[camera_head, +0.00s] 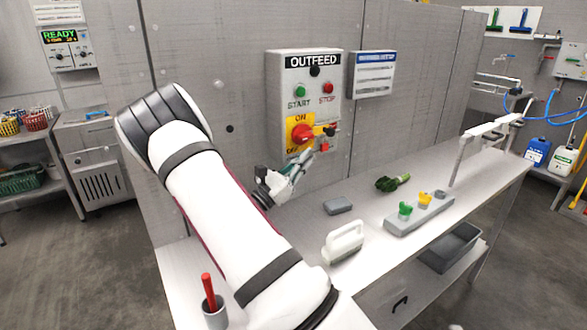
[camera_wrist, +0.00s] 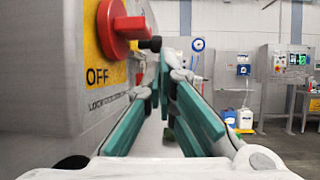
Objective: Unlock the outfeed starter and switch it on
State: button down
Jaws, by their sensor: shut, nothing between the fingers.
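The outfeed starter (camera_head: 304,85) is a grey box on the wall, with a green START button (camera_head: 300,88) and a red STOP button (camera_head: 327,88). Below them, a red rotary switch (camera_head: 301,132) sits on a yellow ON/OFF plate; it is large in the wrist view (camera_wrist: 120,25), its handle sticking out sideways. A dark piece (camera_head: 331,131) and a small red piece (camera_head: 324,146) are beside the switch; I cannot tell whether either is a lock. My gripper (camera_head: 305,163) is shut and empty, just below and right of the switch. Its teal-padded fingers (camera_wrist: 164,75) show beside the box.
A grey block (camera_head: 405,220) on the bench holds green (camera_head: 404,209), yellow (camera_head: 425,199) and grey pieces. A white-handled brush (camera_head: 343,243), grey pad (camera_head: 338,206) and leafy greens (camera_head: 392,183) lie nearby. A cup with a red stick (camera_head: 214,312) stands at the front left.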

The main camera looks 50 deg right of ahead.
jog(key=x, duration=0.6)
jog(key=shift+d+p, duration=0.35)
jog(key=shift+s+d+r, duration=0.1)
jog(key=shift+s+r, duration=0.05)
jog(key=d, duration=0.2)
jog(key=s+d, duration=0.1)
jog(key=d, duration=0.1)
jog(key=b, duration=0.1)
send_near(330, 135)
jog(key=a+f, duration=0.2)
jog(key=f, duration=0.1)
jog(key=shift+a+f, duration=0.2)
jog(key=shift+a, duration=0.05)
dwell(0.4)
